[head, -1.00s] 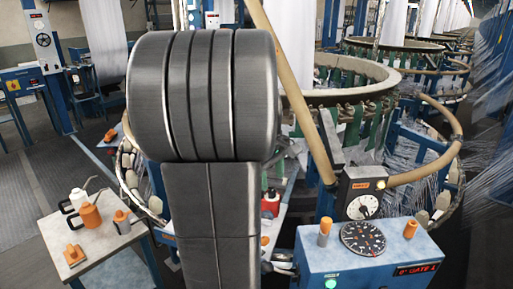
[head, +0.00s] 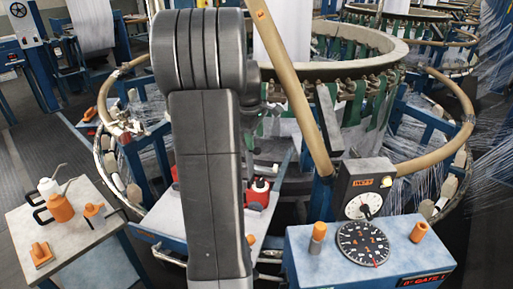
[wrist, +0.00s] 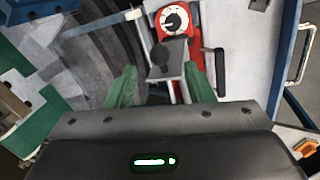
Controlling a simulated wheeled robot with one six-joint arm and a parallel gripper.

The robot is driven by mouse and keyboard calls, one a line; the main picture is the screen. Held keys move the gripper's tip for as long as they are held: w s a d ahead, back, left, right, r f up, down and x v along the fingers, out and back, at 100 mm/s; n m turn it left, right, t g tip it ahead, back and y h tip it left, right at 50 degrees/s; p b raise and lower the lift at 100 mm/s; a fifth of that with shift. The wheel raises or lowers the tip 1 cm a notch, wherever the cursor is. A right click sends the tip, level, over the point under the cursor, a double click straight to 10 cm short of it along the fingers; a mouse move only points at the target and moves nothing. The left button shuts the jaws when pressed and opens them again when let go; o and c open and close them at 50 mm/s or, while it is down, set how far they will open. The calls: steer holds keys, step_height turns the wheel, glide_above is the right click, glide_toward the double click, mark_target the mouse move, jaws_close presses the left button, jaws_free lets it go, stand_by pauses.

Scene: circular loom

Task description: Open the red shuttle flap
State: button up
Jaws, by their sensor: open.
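The red shuttle (head: 258,193) shows in the head view just right of my arm, on a pale surface beside the loom ring. My arm hides much of it. In the wrist view a red body (wrist: 199,45) with a white round dial (wrist: 174,19) stands ahead of my gripper (wrist: 162,84). A grey plate (wrist: 166,70) lies in front of it, between my two green fingers as seen. My fingers are apart, and I see nothing held. I cannot tell whether this plate is the flap or whether a finger touches it. The head view does not show my gripper.
A blue console (head: 345,262) with dials and orange knobs stands at the right. A side table (head: 95,250) at the left bears bottles and orange pieces. A tan slanting pole (head: 290,85) rises right of my arm.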

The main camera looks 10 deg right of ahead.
mark_target(257, 148)
steer(key=shift+x, duration=2.6)
jaws_close()
